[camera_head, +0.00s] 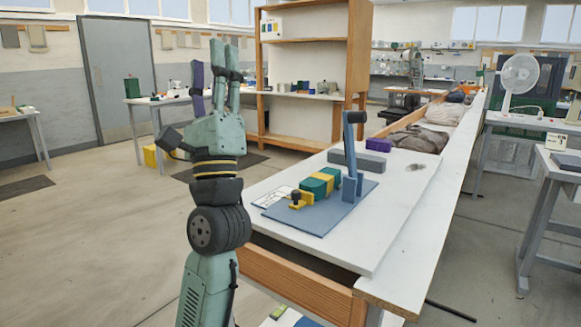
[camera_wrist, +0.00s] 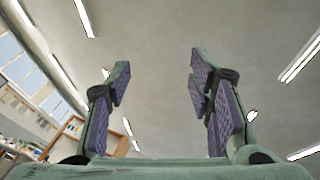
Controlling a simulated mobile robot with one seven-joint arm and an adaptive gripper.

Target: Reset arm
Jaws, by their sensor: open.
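My arm stands upright at the left of the workbench (camera_head: 375,235) in the head view. My gripper (camera_head: 222,58) is at its top, fingers pointing up, open and empty. In the wrist view my gripper (camera_wrist: 158,85) shows its purple finger pads wide apart, with only ceiling between them. The eyelet press (camera_head: 318,185) sits on a blue base plate on the bench, to the right of my arm. Its blue lever (camera_head: 350,140) stands up with a dark grip on top. My gripper is well above the bench and apart from the press.
A grey block (camera_head: 357,160) and a purple block (camera_head: 378,145) lie behind the press. Grey bundles (camera_head: 415,138) lie farther along the bench. A wooden shelf (camera_head: 352,60) stands behind. A white fan (camera_head: 520,78) is at the right.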

